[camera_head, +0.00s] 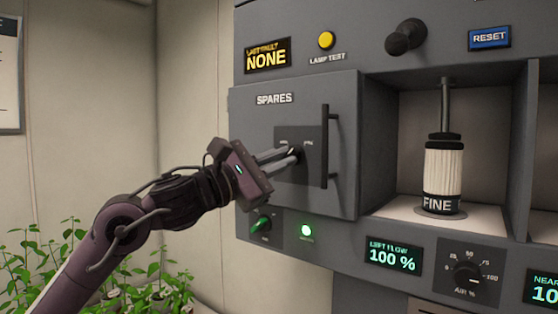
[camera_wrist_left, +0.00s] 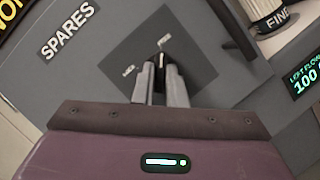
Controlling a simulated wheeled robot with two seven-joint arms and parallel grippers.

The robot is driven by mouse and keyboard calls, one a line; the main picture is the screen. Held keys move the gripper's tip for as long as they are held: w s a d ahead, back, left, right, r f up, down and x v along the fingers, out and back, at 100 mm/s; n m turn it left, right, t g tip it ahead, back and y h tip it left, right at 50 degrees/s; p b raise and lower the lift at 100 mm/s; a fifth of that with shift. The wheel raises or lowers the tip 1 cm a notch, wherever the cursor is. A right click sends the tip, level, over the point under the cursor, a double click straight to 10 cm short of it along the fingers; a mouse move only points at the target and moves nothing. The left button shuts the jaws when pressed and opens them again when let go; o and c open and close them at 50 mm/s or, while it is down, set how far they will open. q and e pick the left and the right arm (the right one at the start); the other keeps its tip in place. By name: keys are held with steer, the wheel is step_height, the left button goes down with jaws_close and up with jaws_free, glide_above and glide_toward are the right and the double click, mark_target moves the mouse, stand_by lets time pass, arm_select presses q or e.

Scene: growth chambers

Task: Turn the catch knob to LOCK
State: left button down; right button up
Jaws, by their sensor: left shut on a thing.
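The catch knob (camera_head: 298,150) is a small dark knob on a dark square plate (camera_head: 314,171) on the grey SPARES door (camera_head: 262,125). In the left wrist view the knob (camera_wrist_left: 161,61) shows between the fingertips, with a pale mark near its end. Small labels stand at two sides of it; they are too small to read surely. The pale mark points roughly toward the upper label. My left gripper (camera_head: 291,157) is shut on the knob, its two grey fingers (camera_wrist_left: 160,82) at either side. My right gripper is not in view.
A dark vertical handle (camera_head: 327,146) stands out just right of the plate. Right of the door is an open bay with a white FINE cartridge (camera_head: 443,175). A green switch (camera_head: 261,223) and lit green lamp (camera_head: 306,230) sit below. Plants (camera_head: 130,265) stand lower left.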

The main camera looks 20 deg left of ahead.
arm_select(q)
steer(key=shift+s+d+n+t+y+b, duration=0.15)
steer(key=shift+n+t+y+b, duration=0.6)
steer(key=shift+n+y, duration=2.3)
steer(key=shift+d+n+t+y+b, duration=0.2)
steer(key=shift+n+t+y+b, duration=0.55)
steer(key=shift+n, duration=4.6)
steer(key=shift+s+d+n+t+y+b, duration=0.15)
steer(key=shift+n+t+y+b, duration=0.8)
steer(key=shift+n, duration=3.25)
steer(key=shift+w+g+y, duration=0.1)
steer(key=shift+g+y, duration=0.35)
steer(key=shift+y, duration=0.4)
steer(key=c, duration=1.5)
jaws_free()
